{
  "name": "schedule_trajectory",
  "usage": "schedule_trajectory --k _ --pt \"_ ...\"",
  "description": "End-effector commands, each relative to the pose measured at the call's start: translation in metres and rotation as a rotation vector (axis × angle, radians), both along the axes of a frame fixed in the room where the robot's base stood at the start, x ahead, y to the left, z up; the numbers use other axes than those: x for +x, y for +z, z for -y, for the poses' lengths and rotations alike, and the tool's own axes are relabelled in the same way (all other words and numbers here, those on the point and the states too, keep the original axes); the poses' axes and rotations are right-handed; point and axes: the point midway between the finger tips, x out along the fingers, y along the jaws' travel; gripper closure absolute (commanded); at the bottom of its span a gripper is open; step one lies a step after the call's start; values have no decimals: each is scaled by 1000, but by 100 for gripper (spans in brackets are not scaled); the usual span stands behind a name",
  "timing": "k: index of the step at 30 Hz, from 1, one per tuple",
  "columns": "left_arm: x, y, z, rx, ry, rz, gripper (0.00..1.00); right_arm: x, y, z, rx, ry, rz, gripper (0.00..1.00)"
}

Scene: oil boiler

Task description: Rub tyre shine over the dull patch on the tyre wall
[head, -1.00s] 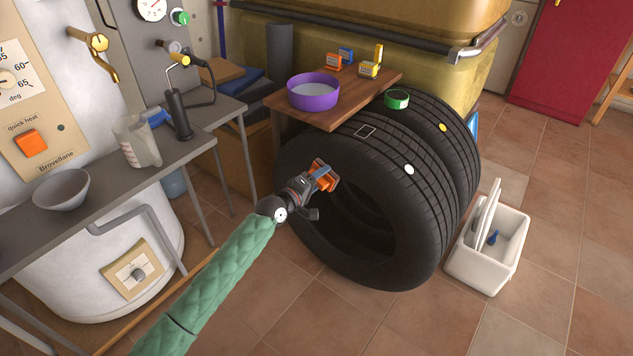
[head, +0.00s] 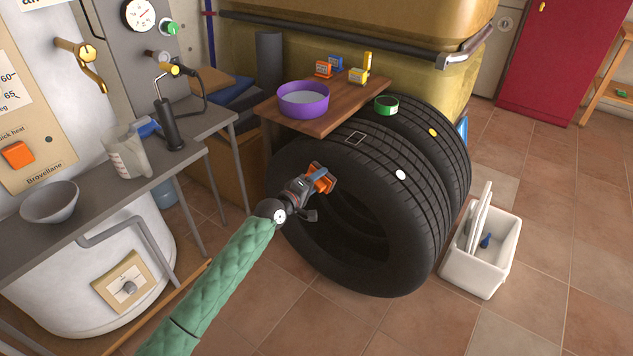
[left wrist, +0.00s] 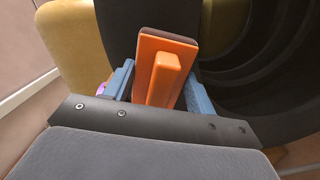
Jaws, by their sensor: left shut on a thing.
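Two black tyres stand upright side by side; the nearer tyre (head: 392,282) faces me with its wall. My left gripper (head: 318,180) is at the upper left of that wall, shut on an orange applicator block (head: 325,178). In the left wrist view, the orange block (left wrist: 165,72) sits between the blue jaws, its dark far edge against or very close to the tyre (left wrist: 225,85); I cannot tell whether it touches. A square outline (head: 356,138) and a white round spot (head: 400,175) show on the tread. The dull patch cannot be made out. My right gripper is out of view.
A wooden board (head: 330,118) beside the tyres carries a purple bowl (head: 303,100) of pale liquid and several small orange, blue and yellow blocks. A green ring (head: 386,105) rests by the tread. A white bin (head: 478,262) stands right of the tyres. A grey bench (head: 100,185) is at left.

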Motion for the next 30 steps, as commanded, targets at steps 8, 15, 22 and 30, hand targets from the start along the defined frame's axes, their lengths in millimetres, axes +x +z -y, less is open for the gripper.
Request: schedule_trajectory --k 8,15,22,30 --pt "2 0 2 -1 0 1 63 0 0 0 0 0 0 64" --pt "5 0 3 -1 0 1 63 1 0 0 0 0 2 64" --pt "7 0 5 -1 0 1 63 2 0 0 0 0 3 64" --pt "9 0 7 0 0 0 63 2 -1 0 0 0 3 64"
